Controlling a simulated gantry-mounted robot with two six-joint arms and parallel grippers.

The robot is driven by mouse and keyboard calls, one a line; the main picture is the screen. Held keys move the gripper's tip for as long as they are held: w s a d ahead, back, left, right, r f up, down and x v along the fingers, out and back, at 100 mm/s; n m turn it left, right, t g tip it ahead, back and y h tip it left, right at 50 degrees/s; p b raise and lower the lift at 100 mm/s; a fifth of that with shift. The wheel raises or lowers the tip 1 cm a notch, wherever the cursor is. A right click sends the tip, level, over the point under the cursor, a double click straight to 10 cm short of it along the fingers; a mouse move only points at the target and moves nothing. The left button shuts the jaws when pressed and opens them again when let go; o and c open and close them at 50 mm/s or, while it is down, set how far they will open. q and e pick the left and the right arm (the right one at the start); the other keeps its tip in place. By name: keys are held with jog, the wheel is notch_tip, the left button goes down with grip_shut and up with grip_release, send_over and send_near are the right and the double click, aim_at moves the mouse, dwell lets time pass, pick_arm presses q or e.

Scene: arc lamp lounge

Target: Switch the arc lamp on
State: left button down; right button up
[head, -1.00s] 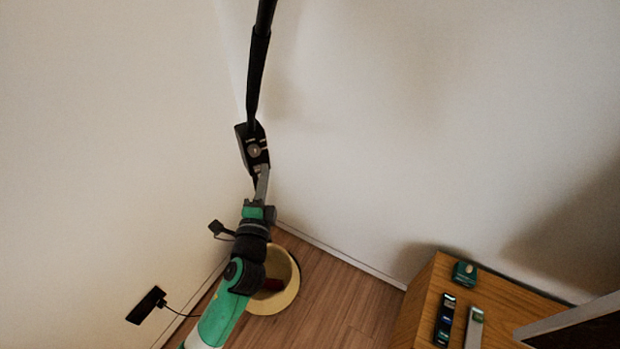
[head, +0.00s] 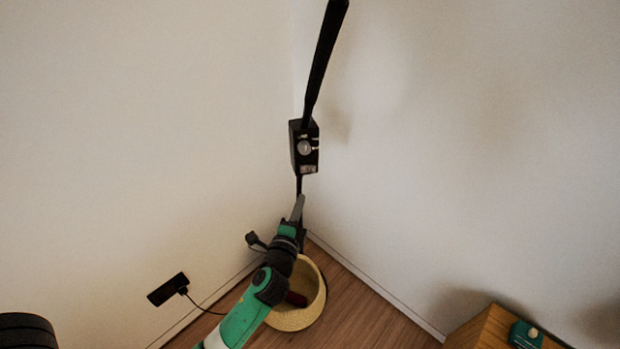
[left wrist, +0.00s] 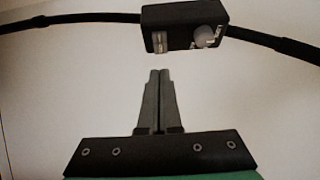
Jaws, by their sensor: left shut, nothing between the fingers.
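The lamp's black control box (head: 296,150) sits on the dark lamp pole (head: 322,65) in the corner. Its face has a pale round knob (head: 305,147), small white marks, and a small light plate (head: 308,169) at its lower end. The box also shows at the top of the left wrist view (left wrist: 175,28). My left gripper (head: 299,200) is shut and empty, just below the box in the head view. In the left wrist view its fingertips (left wrist: 160,73) point at the box's plate end, with a gap between. My right gripper is not seen. The lamp head is out of view.
A pale round basket (head: 315,305) with something red inside stands on the wood floor below my left arm. A black power strip (head: 168,289) with a cable is at the left wall. A wooden cabinet (head: 485,335) is at the lower right.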

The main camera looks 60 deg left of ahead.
aim_at(312, 170)
pick_arm(q)
jog(key=b+x, duration=0.2)
jog(key=x, duration=0.8)
jog(key=shift+w+f, duration=0.1)
jog(key=shift+w+a+b, duration=0.3)
jog(key=shift+a+b, duration=0.05)
jog(key=shift+a, duration=0.05)
